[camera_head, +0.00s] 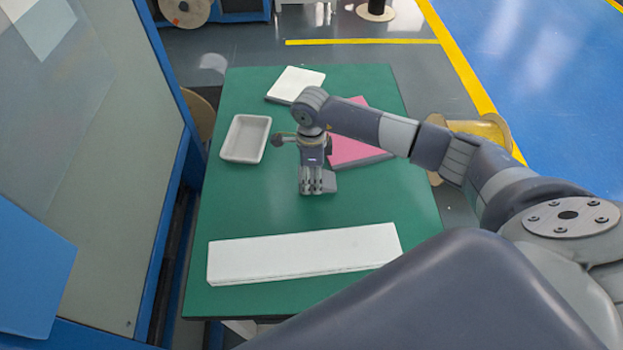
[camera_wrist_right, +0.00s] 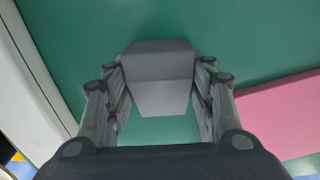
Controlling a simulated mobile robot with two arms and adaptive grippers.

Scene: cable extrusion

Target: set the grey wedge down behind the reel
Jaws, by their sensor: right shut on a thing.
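The grey wedge (camera_wrist_right: 160,75) sits between the two fingers of my right gripper (camera_wrist_right: 160,100) in the wrist view, and the gripper is shut on it. In the head view the wedge (camera_head: 329,183) shows just right of the gripper (camera_head: 316,190), over the middle of the green table (camera_head: 240,200). I cannot tell whether it touches the table top. A reel with yellow winding (camera_head: 482,130) stands on the floor to the right of the table, partly hidden by my right arm. My left gripper is not in view.
A pink board (camera_head: 352,150) lies near the wedge, partly under my arm. A white tray (camera_head: 245,138), a white pad (camera_head: 294,84) and a long white block (camera_head: 303,253) also rest on the table. More reels (camera_head: 375,10) stand at the back. A blue-framed machine (camera_head: 90,150) flanks the left.

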